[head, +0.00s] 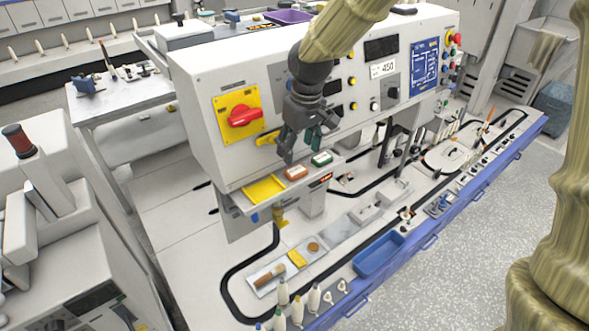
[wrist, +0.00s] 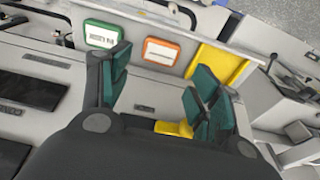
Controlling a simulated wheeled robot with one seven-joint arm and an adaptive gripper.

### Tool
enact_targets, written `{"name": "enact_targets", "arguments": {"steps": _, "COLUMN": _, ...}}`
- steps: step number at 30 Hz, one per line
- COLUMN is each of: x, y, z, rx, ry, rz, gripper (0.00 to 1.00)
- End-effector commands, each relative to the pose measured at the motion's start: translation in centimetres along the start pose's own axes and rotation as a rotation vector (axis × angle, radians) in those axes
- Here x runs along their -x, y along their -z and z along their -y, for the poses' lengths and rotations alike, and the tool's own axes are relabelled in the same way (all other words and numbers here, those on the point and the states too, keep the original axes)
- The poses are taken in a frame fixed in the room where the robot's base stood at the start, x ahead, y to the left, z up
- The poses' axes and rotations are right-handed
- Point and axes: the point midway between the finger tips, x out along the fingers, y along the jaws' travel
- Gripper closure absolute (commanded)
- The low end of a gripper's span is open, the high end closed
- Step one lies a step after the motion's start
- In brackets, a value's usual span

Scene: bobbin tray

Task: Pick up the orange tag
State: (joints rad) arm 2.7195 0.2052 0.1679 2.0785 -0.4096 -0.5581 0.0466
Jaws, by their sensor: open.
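The orange tag (head: 297,173), a small white plate with an orange border, lies on the narrow ledge at the front of the white machine. It also shows in the wrist view (wrist: 161,51), beyond the fingertips and between them. My gripper (head: 301,148) is open and empty, just above the ledge and close to the machine's front panel. In the wrist view its two green-padded fingers (wrist: 160,82) stand apart, and neither touches the tag.
A green-bordered tag (head: 322,159) and a yellow tray (head: 265,188) flank the orange tag on the ledge. A yellow knob (head: 267,138) sticks out of the panel beside my gripper. The red rotary switch (head: 244,116) is to its left. A blue tray (head: 379,255) lies below.

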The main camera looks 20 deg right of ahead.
Motion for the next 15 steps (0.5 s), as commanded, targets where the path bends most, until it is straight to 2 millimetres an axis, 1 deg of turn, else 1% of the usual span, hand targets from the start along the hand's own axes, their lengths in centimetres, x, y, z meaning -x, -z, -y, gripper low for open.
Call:
{"name": "enact_targets", "arguments": {"steps": 4, "x": -1.3, "y": 0.0, "z": 0.0, "rx": 0.0, "ry": 0.001, "rz": 0.001, "gripper": 0.38}}
{"name": "enact_targets", "arguments": {"steps": 11, "x": -2.1, "y": 0.0, "z": 0.1, "rx": 0.001, "ry": 0.001, "rz": 0.001, "gripper": 0.38}}
{"name": "enact_targets", "arguments": {"steps": 15, "x": -3.0, "y": -0.1, "z": 0.1, "rx": 0.003, "ry": 0.002, "rz": 0.003, "gripper": 0.38}}
